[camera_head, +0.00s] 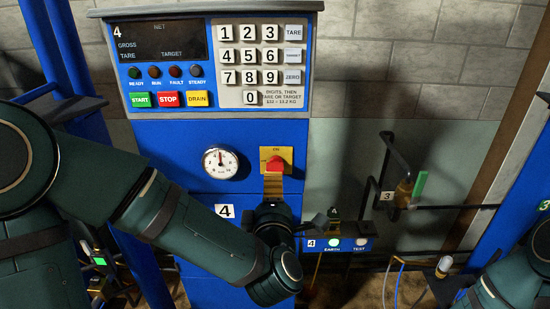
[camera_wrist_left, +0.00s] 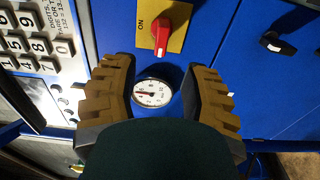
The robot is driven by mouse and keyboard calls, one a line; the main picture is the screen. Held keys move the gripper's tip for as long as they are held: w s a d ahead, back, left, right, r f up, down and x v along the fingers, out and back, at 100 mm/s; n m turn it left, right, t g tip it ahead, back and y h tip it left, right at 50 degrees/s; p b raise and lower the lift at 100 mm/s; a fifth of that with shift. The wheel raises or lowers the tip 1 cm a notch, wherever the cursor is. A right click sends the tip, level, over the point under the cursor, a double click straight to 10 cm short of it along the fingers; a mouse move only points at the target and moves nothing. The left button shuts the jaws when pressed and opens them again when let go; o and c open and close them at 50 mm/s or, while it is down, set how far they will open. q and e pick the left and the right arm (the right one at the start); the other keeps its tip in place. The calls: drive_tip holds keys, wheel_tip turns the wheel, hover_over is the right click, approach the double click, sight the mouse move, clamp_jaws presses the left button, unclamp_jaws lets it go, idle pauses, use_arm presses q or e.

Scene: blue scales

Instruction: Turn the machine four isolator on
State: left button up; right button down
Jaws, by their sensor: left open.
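The isolator is a red handle (camera_head: 275,164) on a yellow plate (camera_head: 264,154) on the blue machine four cabinet. It also shows in the wrist view as a red handle (camera_wrist_left: 173,28) on its yellow plate (camera_wrist_left: 147,40). The handle lies crosswise, with the "ON" mark at the plate's top. My left gripper (camera_head: 273,184) is just below the handle in the head view. In the wrist view its two tan, ridged fingers (camera_wrist_left: 160,76) are spread and empty, with the handle beyond their tips. My right gripper is out of view.
A round gauge (camera_head: 220,161) is left of the isolator and shows between the fingers. Above are the keypad (camera_head: 263,63) and the START (camera_head: 140,100), STOP (camera_head: 168,99) and DRAIN buttons. An EARTH/TEST box (camera_head: 342,243) and a green-handled valve (camera_head: 419,186) are at right.

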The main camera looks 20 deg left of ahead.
sight(275, 167)
use_arm(q)
drive_tip(key=p+x, duration=0.2)
drive_tip(key=x, duration=0.2)
drive_tip(key=p+x, duration=0.2)
drive_tip(key=x, duration=0.2)
drive_tip(key=shift+w+d+f, duration=0.1)
drive_tip(key=shift+w, duration=0.3)
clamp_jaws()
